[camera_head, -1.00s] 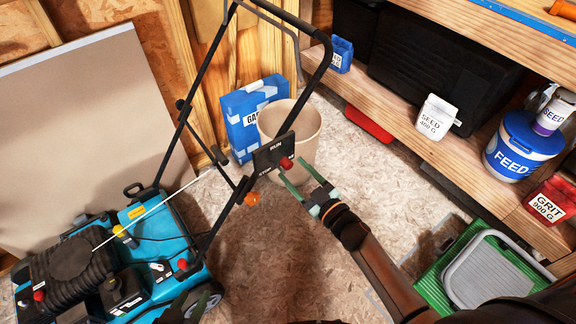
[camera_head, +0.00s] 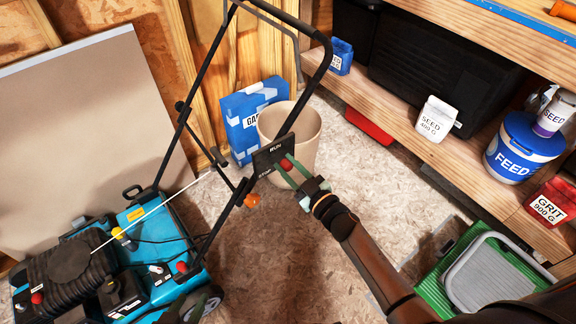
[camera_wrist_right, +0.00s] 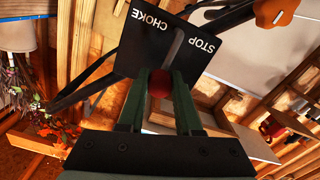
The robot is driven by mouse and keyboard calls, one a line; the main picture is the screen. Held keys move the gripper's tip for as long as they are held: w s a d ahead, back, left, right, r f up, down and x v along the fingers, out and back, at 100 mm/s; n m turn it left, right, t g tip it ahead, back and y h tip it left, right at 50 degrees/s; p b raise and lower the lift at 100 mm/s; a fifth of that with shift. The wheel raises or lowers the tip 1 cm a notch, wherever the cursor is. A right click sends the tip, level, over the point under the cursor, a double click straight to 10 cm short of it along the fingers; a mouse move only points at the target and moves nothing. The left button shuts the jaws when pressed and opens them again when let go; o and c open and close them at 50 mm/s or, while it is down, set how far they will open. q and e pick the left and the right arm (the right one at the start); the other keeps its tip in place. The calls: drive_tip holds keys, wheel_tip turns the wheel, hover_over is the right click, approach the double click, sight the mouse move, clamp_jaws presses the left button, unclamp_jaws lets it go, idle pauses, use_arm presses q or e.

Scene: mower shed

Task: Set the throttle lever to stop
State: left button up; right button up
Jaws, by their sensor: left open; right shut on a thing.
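My right gripper (camera_head: 289,170) is shut on this knob. In the right wrist view, the knob (camera_wrist_right: 159,84) sits between the green fingers (camera_wrist_right: 159,92). The panel (camera_wrist_right: 165,45) there reads CHOKE and STOP, with a slot between; the lever's exact setting is unclear.
The teal mower (camera_head: 150,235) stands at left, its handlebar rising past the panel. An orange knob (camera_head: 252,200) is on the bar below the panel. A beige bin (camera_head: 300,135) and blue bag (camera_head: 240,125) stand behind. A green crate (camera_head: 440,285) is at lower right.

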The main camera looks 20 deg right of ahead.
use_arm(q)
drive_tip(key=shift+f, duration=0.2)
use_arm(e)
clamp_jaws()
